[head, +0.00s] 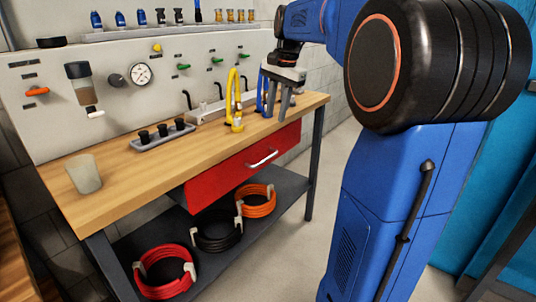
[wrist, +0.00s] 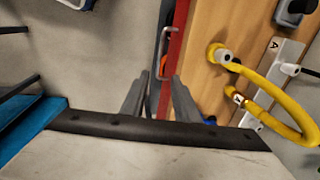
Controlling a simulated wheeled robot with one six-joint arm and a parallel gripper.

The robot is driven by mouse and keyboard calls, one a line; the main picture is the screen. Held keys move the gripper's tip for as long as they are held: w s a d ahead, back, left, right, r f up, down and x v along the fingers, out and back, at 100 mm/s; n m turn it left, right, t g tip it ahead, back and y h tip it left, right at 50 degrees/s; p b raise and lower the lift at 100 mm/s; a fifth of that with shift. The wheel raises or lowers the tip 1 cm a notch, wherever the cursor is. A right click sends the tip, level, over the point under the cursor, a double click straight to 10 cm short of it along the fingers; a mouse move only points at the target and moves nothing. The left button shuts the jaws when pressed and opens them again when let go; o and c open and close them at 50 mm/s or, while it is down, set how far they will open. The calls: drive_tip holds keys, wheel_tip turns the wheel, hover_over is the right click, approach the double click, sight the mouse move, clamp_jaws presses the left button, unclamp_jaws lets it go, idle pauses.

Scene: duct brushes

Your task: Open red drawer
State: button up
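The red drawer (head: 225,172) hangs under the wooden workbench top. It looks shut, its front about level with the bench edge. Its silver bar handle (head: 262,158) is on the front. In the wrist view the drawer is a thin red strip (wrist: 178,45) along the wood, and the handle (wrist: 158,50) stands out to its left. My gripper (head: 275,113) points down above the handle in the head view. In the wrist view its two fingers (wrist: 160,80) are apart with nothing between them. The handle lies beyond the fingertips, roughly in line with the gap; no contact shows.
Yellow hose (head: 235,100) and a blue one stand on the bench near my gripper. A cup (head: 84,174) and a tray of black pieces (head: 163,137) are further left. Coiled hoses lie on the lower shelf (head: 205,262). The floor before the drawer is clear.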

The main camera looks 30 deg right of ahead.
sight(268, 157)
drive_tip(key=w+f, duration=0.1)
drive_tip(key=f, duration=0.4)
drive_tip(key=w+f, duration=0.1)
drive_tip(key=f, duration=0.4)
drive_tip(key=w+a+f, duration=0.1)
drive_tip(key=f, duration=0.5)
drive_tip(key=shift+s, duration=0.1)
drive_tip(key=shift+c, duration=0.7)
clamp_jaws()
